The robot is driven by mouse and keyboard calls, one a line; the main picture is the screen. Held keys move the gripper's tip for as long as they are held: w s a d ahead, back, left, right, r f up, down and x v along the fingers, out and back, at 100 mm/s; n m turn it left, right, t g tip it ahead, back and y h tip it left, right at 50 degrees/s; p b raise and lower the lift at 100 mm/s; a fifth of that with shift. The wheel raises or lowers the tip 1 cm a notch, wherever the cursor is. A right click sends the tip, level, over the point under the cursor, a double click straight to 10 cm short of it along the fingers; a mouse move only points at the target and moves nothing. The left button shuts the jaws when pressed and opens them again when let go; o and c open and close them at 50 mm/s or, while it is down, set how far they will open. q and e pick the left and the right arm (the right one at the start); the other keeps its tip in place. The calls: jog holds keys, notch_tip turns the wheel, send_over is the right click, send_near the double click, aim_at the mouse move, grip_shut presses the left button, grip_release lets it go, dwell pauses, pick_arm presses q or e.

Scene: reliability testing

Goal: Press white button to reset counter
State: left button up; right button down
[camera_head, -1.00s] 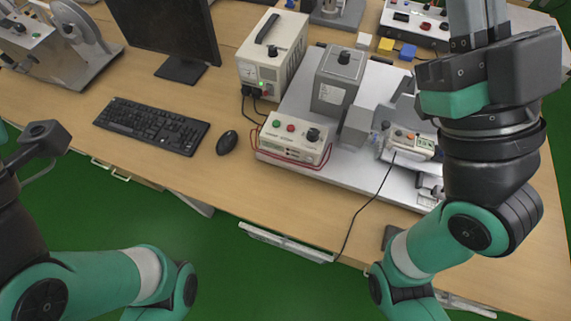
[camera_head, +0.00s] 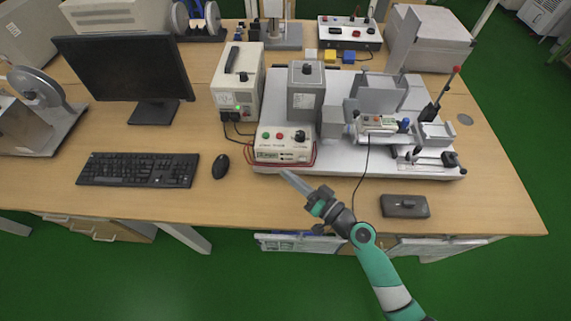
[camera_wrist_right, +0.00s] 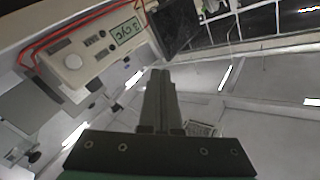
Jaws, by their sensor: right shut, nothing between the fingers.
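A beige control box (camera_head: 284,147) stands at the front left of the grey test platform. Its top has a green button, a red button and a black knob, and a small display is on its front. In the right wrist view a box (camera_wrist_right: 92,45) with a lit digit display, a round knob and small buttons is at the upper left. My left gripper is out of view.
A mouse (camera_head: 220,166) and keyboard (camera_head: 138,170) lie to the left. A dark case (camera_head: 404,206) lies at the front right. The front table strip is mostly clear.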

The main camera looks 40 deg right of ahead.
aim_at(302, 159)
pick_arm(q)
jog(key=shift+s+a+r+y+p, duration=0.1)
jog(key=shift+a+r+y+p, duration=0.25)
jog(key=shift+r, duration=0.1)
pick_arm(e)
jog(key=s+d+f+m+g+h, duration=0.1)
jog(key=s+f, duration=0.4)
jog(key=f, duration=0.1)
jog(key=shift+d+m, duration=0.3)
jog(key=shift+d, duration=0.05)
jog(key=shift+f, duration=0.1)
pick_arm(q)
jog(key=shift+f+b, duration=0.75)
pick_arm(e)
jog(key=shift+w+d, duration=1.45)
jog(key=shift+w, duration=0.25)
jog(key=shift+w+d, duration=1.45)
jog(key=shift+w, duration=0.2)
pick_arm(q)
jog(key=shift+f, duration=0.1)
pick_arm(e)
jog(key=shift+w, duration=0.1)
pick_arm(q)
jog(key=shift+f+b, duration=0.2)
jog(key=shift+b, duration=0.15)
pick_arm(e)
jog(key=shift+w+d, duration=0.25)
jog(key=shift+d, duration=0.05)
